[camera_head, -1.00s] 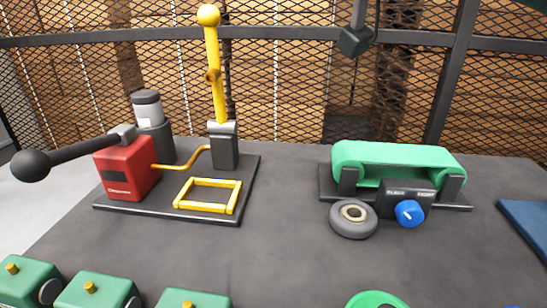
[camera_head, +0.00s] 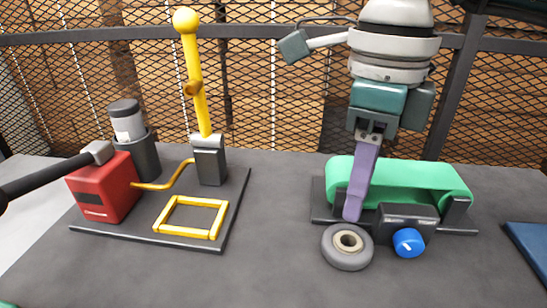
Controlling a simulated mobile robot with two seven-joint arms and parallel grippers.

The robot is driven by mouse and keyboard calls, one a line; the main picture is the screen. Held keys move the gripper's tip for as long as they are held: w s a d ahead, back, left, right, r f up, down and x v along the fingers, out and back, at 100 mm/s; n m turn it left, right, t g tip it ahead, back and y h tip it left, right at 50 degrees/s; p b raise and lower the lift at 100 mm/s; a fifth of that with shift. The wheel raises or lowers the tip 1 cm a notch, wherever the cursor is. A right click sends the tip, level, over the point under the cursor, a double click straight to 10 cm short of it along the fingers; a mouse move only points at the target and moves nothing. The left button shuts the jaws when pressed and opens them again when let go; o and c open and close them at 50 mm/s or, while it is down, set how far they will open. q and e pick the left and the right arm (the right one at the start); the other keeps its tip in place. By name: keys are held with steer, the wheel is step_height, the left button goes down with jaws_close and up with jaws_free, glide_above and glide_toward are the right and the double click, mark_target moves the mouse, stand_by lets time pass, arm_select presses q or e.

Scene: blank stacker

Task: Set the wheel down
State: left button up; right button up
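The wheel (camera_head: 329,251), a grey tyre with a pale hub, lies on the dark table just in front of the green belt machine (camera_head: 425,178). My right gripper (camera_head: 352,217) points down from above, with a purple finger in front of the belt. Its tip is close behind the wheel's far rim; I cannot tell whether it touches. The gripper is seen edge-on, so the gap between its fingers is hidden. The wheel shows no finger across its hub. My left gripper is not in view.
A blue knob (camera_head: 409,242) sits right of the wheel. At left, a dark plate holds a red box (camera_head: 103,190), a yellow lever (camera_head: 198,85) and a yellow frame (camera_head: 170,216). A blue panel (camera_head: 530,250) is at the right edge. The table's middle is clear.

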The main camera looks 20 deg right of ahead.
steer(key=b, duration=0.3)
glide_above(344, 252)
step_height(344, 252, down, 4)
steer(key=shift+d+f, duration=0.1)
step_height(344, 252, down, 6)
steer(key=b, duration=0.4)
steer(key=shift+r, duration=0.2)
steer(key=shift+c, duration=0.3)
jaws_close()
